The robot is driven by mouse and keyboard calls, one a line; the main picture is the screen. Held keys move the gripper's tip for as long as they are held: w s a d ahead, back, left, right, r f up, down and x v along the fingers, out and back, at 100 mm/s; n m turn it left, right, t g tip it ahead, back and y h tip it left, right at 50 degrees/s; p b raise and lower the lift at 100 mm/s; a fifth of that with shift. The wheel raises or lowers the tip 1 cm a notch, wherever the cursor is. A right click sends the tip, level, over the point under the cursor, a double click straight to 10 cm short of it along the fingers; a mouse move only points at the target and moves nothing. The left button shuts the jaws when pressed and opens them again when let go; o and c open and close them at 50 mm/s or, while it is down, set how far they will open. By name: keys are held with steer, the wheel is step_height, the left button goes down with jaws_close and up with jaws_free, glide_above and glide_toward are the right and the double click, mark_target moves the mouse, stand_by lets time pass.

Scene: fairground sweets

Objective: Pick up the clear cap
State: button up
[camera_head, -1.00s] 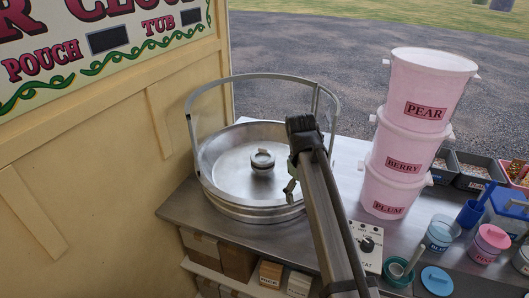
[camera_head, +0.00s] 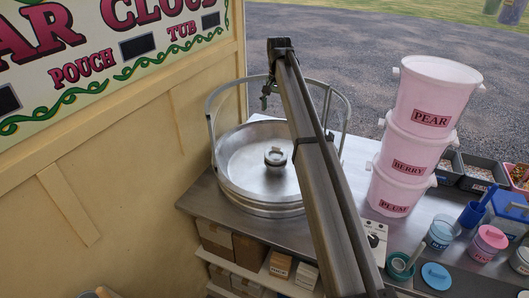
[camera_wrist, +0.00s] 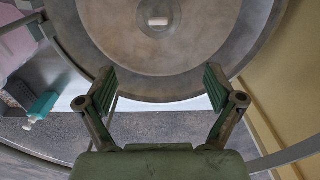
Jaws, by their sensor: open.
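I cannot make out a clear cap for certain in either view. My gripper (camera_head: 268,92) is above the far side of the round metal bowl (camera_head: 226,172) in the head view, small and partly hidden by my arm. In the wrist view my gripper (camera_wrist: 160,85) is open and empty, its two fingers wide apart. The bowl (camera_wrist: 100,40) fills the top of that view, with the pale top of its centre head (camera_wrist: 158,21) ahead of the fingers. The centre head (camera_head: 275,157) stands in the middle of the bowl in the head view.
A metal hoop guard (camera_head: 212,125) rises around the bowl. Pink tubs (camera_head: 402,165) are stacked right of it. Jars with blue (camera_head: 440,232) and pink (camera_head: 490,237) contents stand at right. A teal thing (camera_wrist: 43,104) shows at left in the wrist view. A cream wall (camera_head: 130,150) closes the left.

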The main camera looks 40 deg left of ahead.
steer(key=p, duration=0.4)
glide_toward(277, 148)
steer(key=f, duration=0.3)
steer(key=w+a+f, duration=0.1)
steer(key=f, duration=0.1)
steer(key=shift+a, duration=0.1)
steer(key=shift+s+f+p, duration=0.1)
steer(key=shift+f+p, duration=0.5)
steer(key=shift+f, duration=0.05)
steer(key=f+p, duration=0.2)
steer(key=f, duration=0.2)
steer(key=shift+d+f, duration=0.1)
steer(key=shift+d, duration=0.1)
steer(key=shift+s, duration=0.1)
steer(key=c, duration=1.5)
steer(key=shift+d, duration=0.1)
